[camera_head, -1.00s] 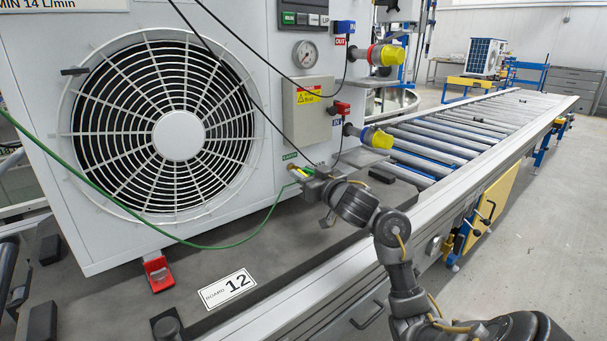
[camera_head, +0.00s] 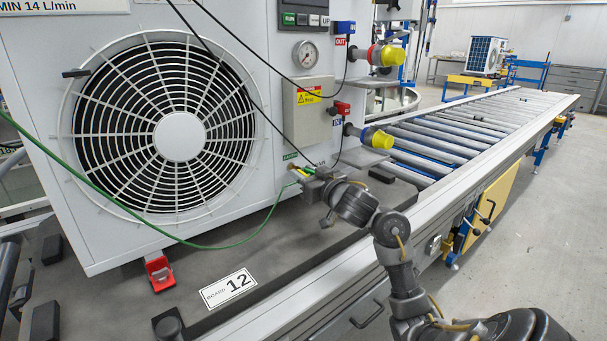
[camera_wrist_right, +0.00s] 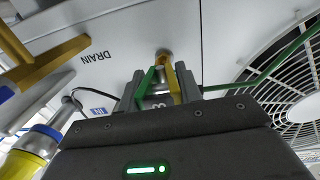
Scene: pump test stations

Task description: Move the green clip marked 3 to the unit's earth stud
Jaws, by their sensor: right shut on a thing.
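My right gripper (camera_head: 308,176) is at the lower right of the unit's front panel, just below the green earth label (camera_head: 290,156). In the right wrist view its grey fingers (camera_wrist_right: 162,88) are shut on the green clip (camera_wrist_right: 145,84), and a 3 shows between them. The clip's green and yellow jaws reach to the brass earth stud (camera_wrist_right: 162,57); I cannot tell whether they grip it. The stud is mostly hidden in the head view. A green lead (camera_head: 200,246) hangs from the clip and runs left across the fan. My left gripper is not in view.
Yellow-capped ports (camera_head: 386,55) stick out from the unit's right side. Thin black leads (camera_head: 262,60) cross the panel. A board marked 12 (camera_head: 229,288) lies below, and a roller conveyor (camera_head: 470,130) runs back right.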

